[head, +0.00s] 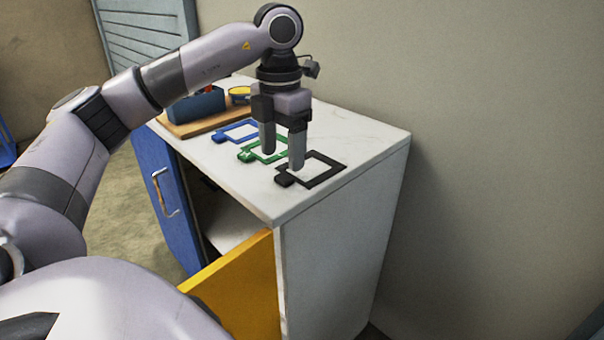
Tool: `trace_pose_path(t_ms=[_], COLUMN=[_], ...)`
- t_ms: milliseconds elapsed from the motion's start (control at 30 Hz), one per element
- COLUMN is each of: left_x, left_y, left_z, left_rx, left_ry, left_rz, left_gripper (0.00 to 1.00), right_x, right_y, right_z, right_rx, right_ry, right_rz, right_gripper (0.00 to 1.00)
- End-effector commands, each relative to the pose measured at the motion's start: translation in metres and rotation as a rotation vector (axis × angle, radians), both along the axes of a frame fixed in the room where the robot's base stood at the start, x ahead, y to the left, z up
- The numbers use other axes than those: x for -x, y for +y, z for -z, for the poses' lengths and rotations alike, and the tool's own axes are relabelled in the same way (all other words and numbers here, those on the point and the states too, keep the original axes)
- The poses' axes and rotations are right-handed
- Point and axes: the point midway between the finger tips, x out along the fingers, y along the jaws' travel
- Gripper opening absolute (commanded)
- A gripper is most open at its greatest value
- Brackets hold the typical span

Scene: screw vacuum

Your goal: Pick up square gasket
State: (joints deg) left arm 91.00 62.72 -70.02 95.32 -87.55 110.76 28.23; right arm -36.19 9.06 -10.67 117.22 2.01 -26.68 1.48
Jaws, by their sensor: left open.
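Three flat square frames with tabs lie on the white cabinet top: a black one (326,178) nearest the front, a green one (246,156) in the middle and a blue one (229,136) farther back. They look like square gaskets. My left gripper (283,160) points down over the black and green frames, with its two fingers apart and nothing visible between them. Its fingers cover part of both frames. I cannot tell whether the fingertips touch the surface. My right gripper is out of view.
A wooden board (187,128) holds a blue bin (197,106) and a yellow round item (240,95) at the back. The cabinet (385,150) stands near a wall. Its blue door (167,200) and yellow door (240,290) hang open at the front.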

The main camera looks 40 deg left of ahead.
Motion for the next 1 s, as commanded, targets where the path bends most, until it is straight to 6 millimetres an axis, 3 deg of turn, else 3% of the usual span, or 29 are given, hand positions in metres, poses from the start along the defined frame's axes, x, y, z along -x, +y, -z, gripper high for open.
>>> trace_pose_path(t_ms=[300, 567, 767, 1000], left_x=[0.008, 0.007, 0.007, 0.007], left_y=[0.003, 0.003, 0.003, 0.003], left_z=[0.042, 0.045, 0.045, 0.044], left_rx=[0.0, 0.001, 0.001, 0.001], left_ry=[0.001, 0.0, 0.0, 0.0], left_rz=[-0.001, -0.001, -0.001, -0.001], left_gripper=[0.66, 0.66, 0.06, 0.06], right_x=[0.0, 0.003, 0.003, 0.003], right_y=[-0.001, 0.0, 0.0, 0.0], right_z=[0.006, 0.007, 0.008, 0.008], right_rx=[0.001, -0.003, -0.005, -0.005], right_ry=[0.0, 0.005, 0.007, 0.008], right_rz=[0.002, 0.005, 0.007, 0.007], right_gripper=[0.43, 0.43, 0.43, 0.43])
